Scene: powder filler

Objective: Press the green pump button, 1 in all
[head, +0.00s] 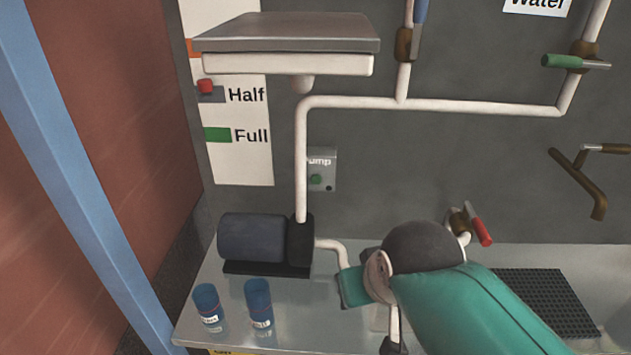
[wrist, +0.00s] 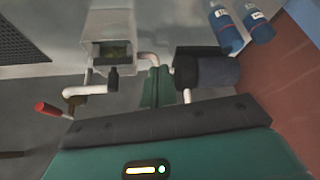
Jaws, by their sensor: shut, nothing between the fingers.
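The green pump button (head: 316,181) is a small round knob on a grey box (head: 328,157) marked "Pump". The box is fixed to the back wall, just right of the vertical white pipe. My gripper (head: 350,288) is below and slightly right of the button, apart from it, near the pump's outlet pipe. In the wrist view its teal fingers (wrist: 157,88) are shut together and hold nothing. The button cannot be made out in the wrist view.
A dark pump (head: 252,238) stands on the metal counter, with two blue bottles (head: 206,307) (head: 259,303) in front. A red-handled valve (head: 480,231) is right of my gripper. A pale open box (wrist: 105,28) shows in the wrist view. A platform (head: 288,40) overhangs above.

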